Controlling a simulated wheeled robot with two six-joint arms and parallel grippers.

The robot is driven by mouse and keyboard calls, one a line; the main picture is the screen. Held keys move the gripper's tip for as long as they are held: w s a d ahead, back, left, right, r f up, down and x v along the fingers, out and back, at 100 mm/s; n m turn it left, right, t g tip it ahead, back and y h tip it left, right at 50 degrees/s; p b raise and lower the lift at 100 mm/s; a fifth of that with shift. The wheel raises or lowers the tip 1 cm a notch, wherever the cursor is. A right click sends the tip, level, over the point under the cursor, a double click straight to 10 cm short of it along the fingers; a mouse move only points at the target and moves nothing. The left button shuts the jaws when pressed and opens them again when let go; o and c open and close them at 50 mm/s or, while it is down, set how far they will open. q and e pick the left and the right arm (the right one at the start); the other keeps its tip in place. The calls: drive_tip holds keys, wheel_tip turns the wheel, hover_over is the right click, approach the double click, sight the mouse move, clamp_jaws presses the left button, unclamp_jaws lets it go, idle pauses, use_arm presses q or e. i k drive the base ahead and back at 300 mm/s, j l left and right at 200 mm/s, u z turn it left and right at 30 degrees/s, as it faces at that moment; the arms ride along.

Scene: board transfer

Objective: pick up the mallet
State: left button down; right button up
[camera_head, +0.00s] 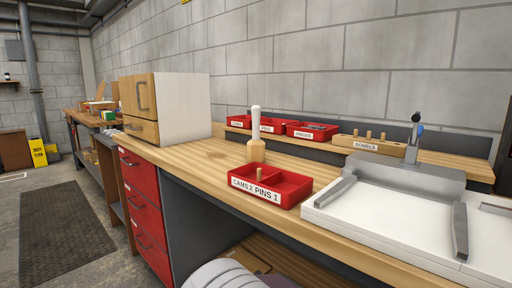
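The mallet (256,149) stands upright on the wooden workbench, its pale handle pointing up and its wood-coloured head down. It is just behind the red tray (293,189) labelled "CAMS 2" and "PINS 1". Whether the mallet touches the tray I cannot tell. Neither of my grippers shows in this view.
A wood-and-white cabinet (183,107) stands on the bench to the left. Several red bins (312,132) and a wooden dowel block (369,146) line the back. A white-and-grey fixture (380,215) fills the right. Bare bench top (205,154) lies left of the mallet.

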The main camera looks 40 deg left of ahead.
sight(256, 147)
drive_tip(key=u, duration=1.55)
drive_tip(key=j+z, duration=0.15)
drive_tip(key=j, duration=0.1)
